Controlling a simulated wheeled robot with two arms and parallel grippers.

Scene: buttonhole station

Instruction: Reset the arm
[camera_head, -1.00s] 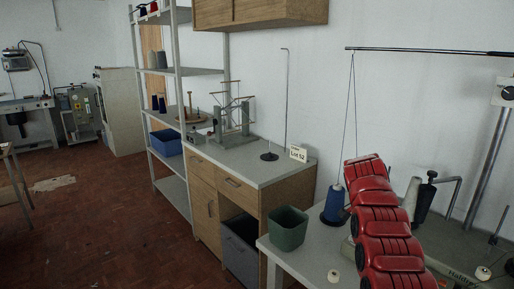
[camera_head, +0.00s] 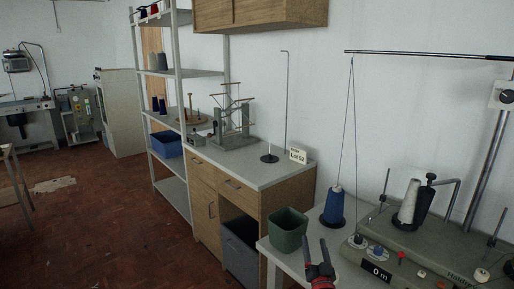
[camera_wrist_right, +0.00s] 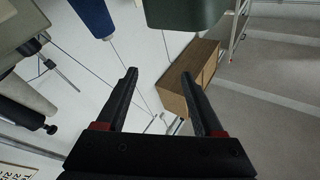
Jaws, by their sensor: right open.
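My right gripper (camera_head: 317,243) shows at the bottom edge of the head view, with its dark fingers apart and pointing up in the picture. In the right wrist view the two fingers (camera_wrist_right: 159,75) are spread, with nothing between them. In the head view it is in front of the work table, between the green bin (camera_head: 288,230) and the grey winding machine (camera_head: 415,250). The blue thread cone (camera_head: 335,206) stands beyond it. The bin (camera_wrist_right: 185,12) and the blue cone (camera_wrist_right: 92,15) also show at the top of the wrist view. My left gripper is not in view.
The machine carries a grey-white cone (camera_head: 410,200), posts and a "0 m" display (camera_head: 376,272). A thread runs from the blue cone up to an overhead rod (camera_head: 430,52). A wooden cabinet (camera_head: 262,190) and a shelf rack stand to the left. The floor at left is open.

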